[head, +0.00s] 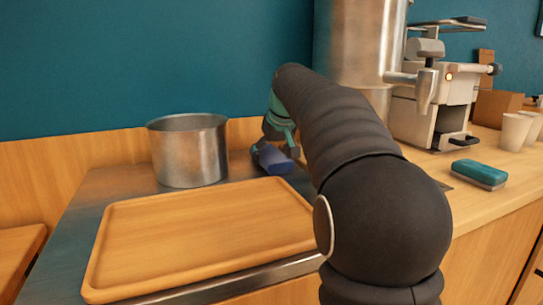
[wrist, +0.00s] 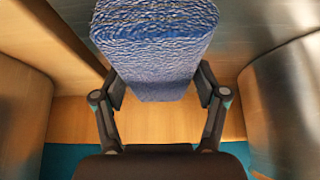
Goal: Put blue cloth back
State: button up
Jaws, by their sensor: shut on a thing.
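The blue cloth (wrist: 158,45) is a thick, textured blue block between my gripper's fingers in the wrist view. In the head view the blue cloth (head: 272,159) is just right of the metal pot, behind the wooden tray. My gripper (wrist: 160,88) is shut on it, one finger on each side. In the head view my gripper (head: 281,143) is partly hidden by my own dark arm. I cannot tell whether the cloth touches the surface below.
A metal pot (head: 188,155) stands left of the cloth. A wooden tray (head: 200,240) lies in front. A tall metal cylinder (head: 360,45) stands to the right, with a coffee machine (head: 432,105), a green sponge (head: 478,173) and white cups (head: 514,131) beyond it.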

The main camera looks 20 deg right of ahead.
jog(key=shift+f, duration=0.1)
jog(key=o, duration=1.1)
jog(key=shift+r, duration=0.2)
jog(key=p+v, duration=0.1)
jog(key=v, duration=0.9)
jog(key=shift+s+r, duration=0.2)
jog(key=shift+r, duration=0.1)
jog(key=shift+s+r, duration=0.3)
jog(key=shift+r, duration=0.15)
